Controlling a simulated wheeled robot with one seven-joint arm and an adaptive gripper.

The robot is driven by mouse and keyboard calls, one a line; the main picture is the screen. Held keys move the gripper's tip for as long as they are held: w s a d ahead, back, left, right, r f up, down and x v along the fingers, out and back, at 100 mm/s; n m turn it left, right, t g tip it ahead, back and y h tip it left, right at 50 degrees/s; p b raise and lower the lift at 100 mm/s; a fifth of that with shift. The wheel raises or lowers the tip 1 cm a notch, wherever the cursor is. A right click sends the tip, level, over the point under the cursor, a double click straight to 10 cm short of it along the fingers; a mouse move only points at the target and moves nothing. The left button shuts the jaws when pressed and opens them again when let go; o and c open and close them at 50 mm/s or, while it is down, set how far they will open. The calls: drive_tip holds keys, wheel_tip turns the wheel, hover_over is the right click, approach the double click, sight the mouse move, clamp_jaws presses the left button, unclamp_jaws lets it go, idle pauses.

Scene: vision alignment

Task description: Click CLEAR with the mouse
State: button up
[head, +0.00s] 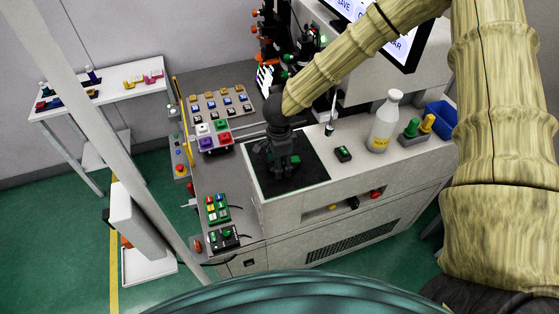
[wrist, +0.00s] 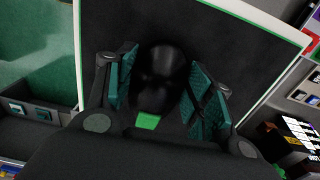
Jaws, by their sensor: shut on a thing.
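A black mouse (wrist: 157,75) with a green patch at its near end lies on the dark mouse pad (wrist: 240,45) in the wrist view. My gripper (wrist: 163,90) has its two teal-padded fingers on either side of the mouse, closed on it. In the head view my gripper (head: 282,168) points down over the pad (head: 315,170), and the mouse is mostly hidden under it. The screen (head: 412,42) at the top shows the words SAVE and part of another label ending in AR; my arm covers some of it. No pointer can be made out.
A small black box with a green top (head: 343,153) sits right of the pad. Button panels (head: 215,135) lie to the left.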

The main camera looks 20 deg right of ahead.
drive_tip(key=shift+s+a, duration=0.15)
drive_tip(key=shift+s, duration=0.2)
idle(0.3)
drive_tip(key=o, duration=1.1)
wheel_tip(320, 180, up, 12)
